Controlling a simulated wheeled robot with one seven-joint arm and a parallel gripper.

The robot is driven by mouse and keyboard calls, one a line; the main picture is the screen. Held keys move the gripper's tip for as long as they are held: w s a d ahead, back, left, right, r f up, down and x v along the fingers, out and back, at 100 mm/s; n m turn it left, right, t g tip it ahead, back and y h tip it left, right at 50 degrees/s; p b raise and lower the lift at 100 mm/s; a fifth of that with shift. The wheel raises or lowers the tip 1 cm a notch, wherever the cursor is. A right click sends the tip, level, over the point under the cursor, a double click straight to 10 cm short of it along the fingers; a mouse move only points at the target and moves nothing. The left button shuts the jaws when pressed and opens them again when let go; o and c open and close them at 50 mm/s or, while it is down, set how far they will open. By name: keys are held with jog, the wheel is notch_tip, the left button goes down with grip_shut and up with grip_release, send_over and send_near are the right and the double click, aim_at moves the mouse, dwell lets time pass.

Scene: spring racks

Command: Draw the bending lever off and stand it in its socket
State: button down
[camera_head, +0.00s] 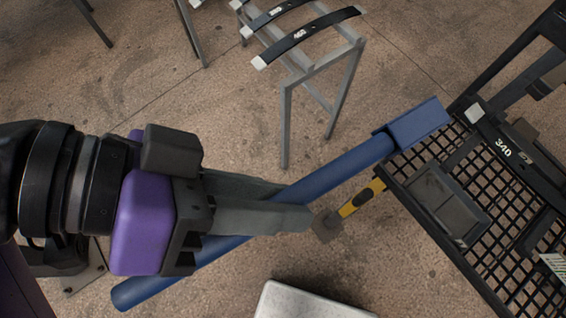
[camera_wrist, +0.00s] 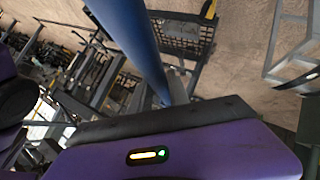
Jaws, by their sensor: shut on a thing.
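The bending lever is a long blue tube (camera_head: 345,166), lying diagonally across the head view. Its lower-left end is free, and its upper-right end meets a thicker, square blue sleeve (camera_head: 420,123) beside a black mesh-topped bench. I cannot tell whether the sleeve is part of the lever. My gripper (camera_head: 297,203) is shut on the tube around its middle, with grey fingers on either side. The tube also shows in the wrist view (camera_wrist: 137,40), running from the top edge down behind the purple gripper body. I cannot identify the lever's socket.
The black mesh bench (camera_head: 476,268) fills the right, bearing a dark part marked 340 (camera_head: 508,148). A grey stand (camera_head: 287,120) carries dark leaf springs at the top. A pale box (camera_head: 310,301) is at the bottom.

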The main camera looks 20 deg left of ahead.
jog(key=shift+s+a+b, duration=0.35)
jog(key=shift+s+a, duration=0.4)
jog(key=shift+s, duration=0.25)
dwell(0.4)
